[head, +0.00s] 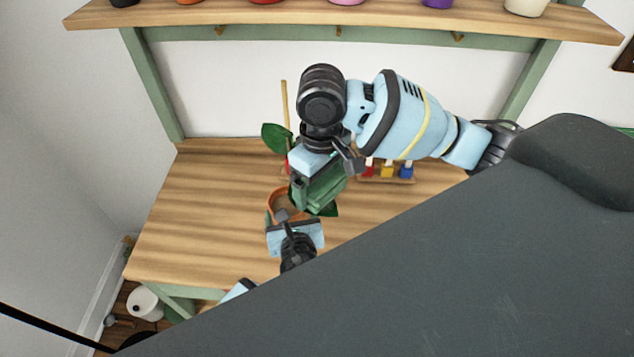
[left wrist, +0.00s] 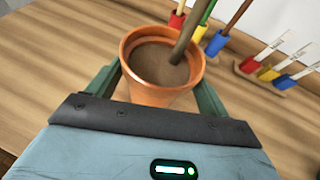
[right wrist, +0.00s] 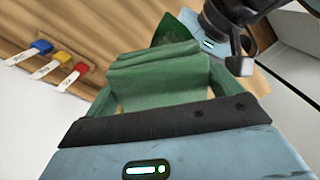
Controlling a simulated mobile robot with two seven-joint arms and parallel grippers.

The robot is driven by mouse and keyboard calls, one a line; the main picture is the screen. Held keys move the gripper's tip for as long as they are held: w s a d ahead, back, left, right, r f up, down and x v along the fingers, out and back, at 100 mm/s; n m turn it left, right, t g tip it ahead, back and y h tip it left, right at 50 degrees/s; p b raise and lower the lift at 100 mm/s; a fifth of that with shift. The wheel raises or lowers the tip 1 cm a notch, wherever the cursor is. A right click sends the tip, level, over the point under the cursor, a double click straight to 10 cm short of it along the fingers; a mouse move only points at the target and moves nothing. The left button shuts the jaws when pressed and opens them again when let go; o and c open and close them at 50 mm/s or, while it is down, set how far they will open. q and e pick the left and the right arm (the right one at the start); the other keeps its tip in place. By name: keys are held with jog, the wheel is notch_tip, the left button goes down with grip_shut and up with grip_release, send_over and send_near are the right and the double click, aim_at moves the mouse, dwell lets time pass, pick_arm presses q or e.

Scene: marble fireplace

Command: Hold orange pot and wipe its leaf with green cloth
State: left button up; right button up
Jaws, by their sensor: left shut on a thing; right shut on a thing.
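The orange pot (left wrist: 160,92) holds brown soil and a thick stem and stands upright on the wooden table. My left gripper (left wrist: 160,95) is shut on the pot, with its green fingers on either side; in the head view the pot (head: 276,204) shows partly behind it. The green cloth (right wrist: 155,75) is folded between the fingers of my right gripper (right wrist: 160,85), which is shut on it. In the head view the cloth (head: 322,190) is above and right of the pot. A green leaf (right wrist: 172,30) shows just beyond the cloth; another leaf (head: 277,137) is at the upper left. Contact between cloth and leaf cannot be told.
Red, yellow and blue tagged items (head: 387,171) stand in a holder at the back of the table (head: 200,230). A shelf (head: 400,22) with several coloured pots runs above. The table's left side is clear.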

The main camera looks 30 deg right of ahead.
aim_at(325, 192)
jog(key=shift+a, duration=0.1)
jog(key=shift+s+a, duration=0.15)
jog(key=shift+a, duration=0.2)
jog(key=shift+a, duration=0.1)
jog(key=shift+s+a+f, duration=0.15)
jog(key=shift+a, duration=0.2)
jog(key=shift+s+d+r, duration=0.3)
jog(key=shift+s+r, duration=0.4)
jog(key=shift+r, duration=0.35)
jog(key=shift+s+d+r, duration=0.25)
jog(key=shift+s+r, duration=0.45)
jog(key=shift+r, duration=0.3)
jog(key=shift+f, duration=0.15)
jog(key=shift+a+f, duration=0.15)
jog(key=shift+f, duration=1)
jog(key=shift+f, duration=0.75)
